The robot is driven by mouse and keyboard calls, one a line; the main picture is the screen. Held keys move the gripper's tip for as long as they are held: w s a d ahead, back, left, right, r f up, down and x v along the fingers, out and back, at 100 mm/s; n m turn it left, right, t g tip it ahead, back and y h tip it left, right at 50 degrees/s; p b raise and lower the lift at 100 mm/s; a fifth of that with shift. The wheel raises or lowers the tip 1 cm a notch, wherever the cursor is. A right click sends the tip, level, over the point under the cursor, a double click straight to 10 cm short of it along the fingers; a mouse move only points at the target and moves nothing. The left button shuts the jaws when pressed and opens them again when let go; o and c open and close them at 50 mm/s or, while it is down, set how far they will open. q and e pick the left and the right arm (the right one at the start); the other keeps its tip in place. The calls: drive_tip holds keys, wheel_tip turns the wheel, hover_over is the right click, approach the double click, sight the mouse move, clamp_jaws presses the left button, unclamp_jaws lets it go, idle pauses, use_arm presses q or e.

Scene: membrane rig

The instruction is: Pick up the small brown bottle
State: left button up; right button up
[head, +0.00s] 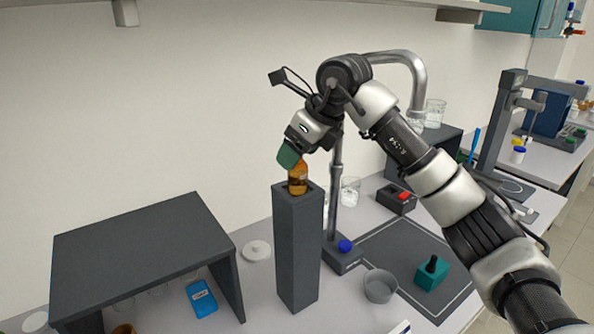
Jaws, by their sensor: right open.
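A small brown bottle (298,179) stands upright on top of a tall dark grey column (298,245). My right gripper (290,157) is at the bottle's upper part, pointing down and tilted. Its green finger covers the bottle's top and the far finger is hidden. The gripper is open, and I cannot tell whether a finger touches the bottle. My left gripper is not in view.
A dark grey shelf unit (140,245) stands left of the column, with a blue item (201,298) under it. A stand with a blue knob (344,246) is close on the right.

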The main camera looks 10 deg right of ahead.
drive_tip(key=shift+p+x, duration=0.45)
drive_tip(key=shift+x, duration=1.1)
drive_tip(key=shift+d, duration=0.1)
drive_tip(key=shift+c, duration=0.2)
drive_tip(key=c, duration=0.9)
drive_tip(key=shift+c, duration=0.5)
drive_tip(key=shift+r, duration=0.15)
